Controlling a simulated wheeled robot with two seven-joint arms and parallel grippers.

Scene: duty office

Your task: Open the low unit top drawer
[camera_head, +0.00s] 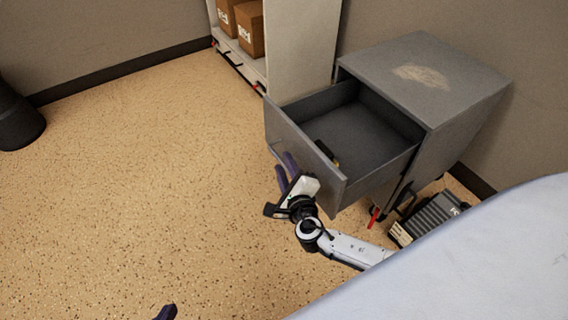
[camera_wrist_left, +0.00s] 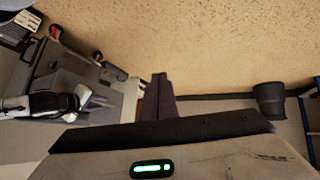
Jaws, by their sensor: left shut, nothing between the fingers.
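The grey low unit (camera_head: 425,75) stands against the wall with its top drawer (camera_head: 375,135) pulled far out. The drawer front (camera_head: 305,150) faces the left, and a thin handle (camera_head: 272,151) shows on it. My right gripper (camera_head: 285,172) is at the outer side of the drawer front, by the handle. Its purple fingers stand apart; whether they touch the handle is unclear. It also shows in the left wrist view (camera_wrist_left: 96,101). My left gripper (camera_wrist_left: 158,98) is shut and empty, away from the unit. Only a dark fingertip of it shows in the head view (camera_head: 166,312).
A small yellow and black item (camera_head: 327,153) lies inside the drawer by its front. A shelf with cardboard boxes (camera_head: 249,30) stands behind. A dark bin (camera_head: 18,120) is at the far left. A grey ribbed device (camera_head: 428,217) is on the floor beside the unit. The floor at left is clear.

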